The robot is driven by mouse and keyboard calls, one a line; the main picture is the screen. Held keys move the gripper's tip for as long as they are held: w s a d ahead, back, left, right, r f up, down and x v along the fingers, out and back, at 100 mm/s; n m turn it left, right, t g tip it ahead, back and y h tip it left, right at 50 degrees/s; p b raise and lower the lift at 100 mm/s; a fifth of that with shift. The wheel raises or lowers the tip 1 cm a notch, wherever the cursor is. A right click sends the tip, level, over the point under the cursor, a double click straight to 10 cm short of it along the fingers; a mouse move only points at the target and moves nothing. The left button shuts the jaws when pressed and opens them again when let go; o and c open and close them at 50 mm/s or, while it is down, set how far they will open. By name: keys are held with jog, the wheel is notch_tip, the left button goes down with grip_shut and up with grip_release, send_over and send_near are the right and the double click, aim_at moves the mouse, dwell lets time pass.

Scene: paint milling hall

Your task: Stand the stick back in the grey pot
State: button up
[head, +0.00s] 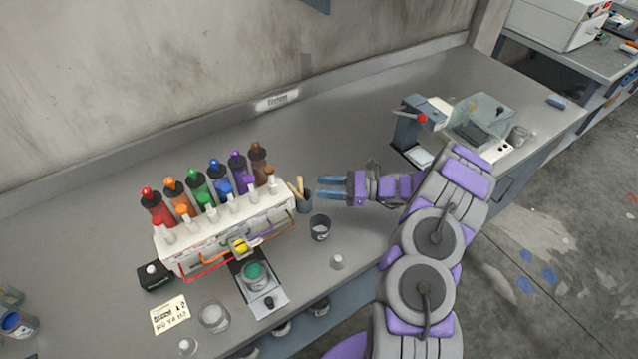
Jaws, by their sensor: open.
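A small dark grey pot (305,204) stands on the bench just right of the bottle rack. Light wooden sticks (299,186) rise from its mouth, leaning a little to the left. I cannot tell which of them is the task's stick. My gripper (318,188) is open, its two blue fingers pointing left. In the picture its tips lie just right of the sticks, with nothing seen between them. A second grey cup (320,228) stands a little nearer, below my gripper.
The white rack (225,233) with several coloured bottles is left of the pot. A balance-like device (255,283) holding a green-filled cup stands in front. A grey press-like device (418,130) is at the right. The bench behind the pot (340,125) is clear.

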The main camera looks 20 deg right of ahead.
jog(key=v, duration=0.3)
jog(key=p+v, duration=0.1)
jog(key=v, duration=0.5)
jog(key=shift+w+d+r, duration=0.1)
jog(key=shift+w+d, duration=0.05)
jog(key=shift+w, duration=0.15)
jog(key=s+a+r+n+g+h, duration=0.1)
jog(key=s+a+r+n+g, duration=0.2)
jog(key=a+r, duration=0.35)
jog(key=s+a+r+n+g, duration=0.1)
jog(key=a+r+n+g, duration=0.3)
jog(key=a, duration=0.3)
jog(key=s+a+r+n+g+h, duration=0.2)
jog(key=s+a+r+n+h, duration=0.15)
jog(key=s, duration=0.45)
jog(key=s+a+r+n+g+h, duration=0.25)
jog(key=s+a+r+n, duration=0.2)
jog(key=s, duration=0.25)
jog(key=s+d+r+n+t+h, duration=0.1)
jog(key=s+d+n+t+h, duration=0.1)
jog(key=s, duration=0.7)
jog(key=s+d+n+t+h, duration=0.2)
jog(key=s+d+n+h, duration=0.2)
jog(key=s+d+h, duration=0.3)
jog(key=shift+s+r+n+h, duration=0.35)
jog(key=shift+s+h, duration=0.25)
jog(key=shift+s, duration=0.5)
